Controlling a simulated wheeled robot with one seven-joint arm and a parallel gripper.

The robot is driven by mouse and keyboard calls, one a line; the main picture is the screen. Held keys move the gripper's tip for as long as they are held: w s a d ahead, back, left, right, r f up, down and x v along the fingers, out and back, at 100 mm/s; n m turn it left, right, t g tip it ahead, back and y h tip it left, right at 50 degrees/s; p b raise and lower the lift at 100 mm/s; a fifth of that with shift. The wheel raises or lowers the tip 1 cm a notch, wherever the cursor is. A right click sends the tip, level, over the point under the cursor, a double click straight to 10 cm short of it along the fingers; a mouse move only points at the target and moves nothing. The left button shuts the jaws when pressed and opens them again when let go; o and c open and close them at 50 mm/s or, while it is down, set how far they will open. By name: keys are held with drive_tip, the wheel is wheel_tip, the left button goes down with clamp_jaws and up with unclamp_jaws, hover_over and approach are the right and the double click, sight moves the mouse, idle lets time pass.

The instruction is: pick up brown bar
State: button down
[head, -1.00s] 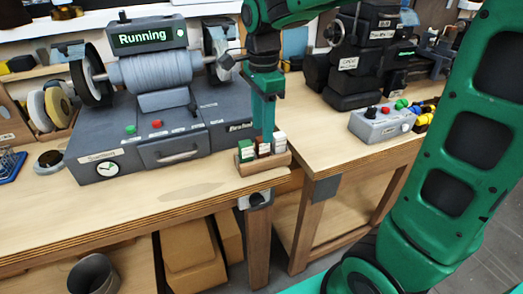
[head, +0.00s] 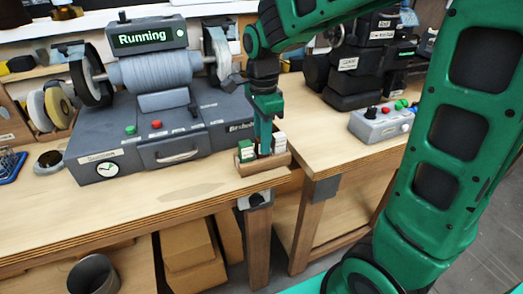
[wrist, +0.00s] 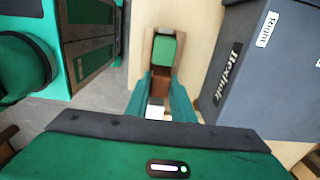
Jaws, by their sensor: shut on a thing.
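The brown bar (wrist: 160,86) is in the wrist view, between the two green fingers of my gripper (wrist: 161,92). In the head view my gripper (head: 264,148) reaches down into a small wooden holder (head: 266,169) at the bench's front right corner, and its fingers hide the brown bar. My gripper is shut on the brown bar, which still sits in the holder. A green bar (head: 246,151) stands on its left and a white bar (head: 279,144) on its right.
A grey buffing machine (head: 150,140) with a "Running" sign (head: 146,37) stands close to the left of the holder. A grey control box (head: 382,122) stands on the bench to the right. Bare bench top lies left of the holder.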

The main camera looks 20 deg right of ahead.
wheel_tip(320, 180, up, 10)
idle(0.6)
idle(0.4)
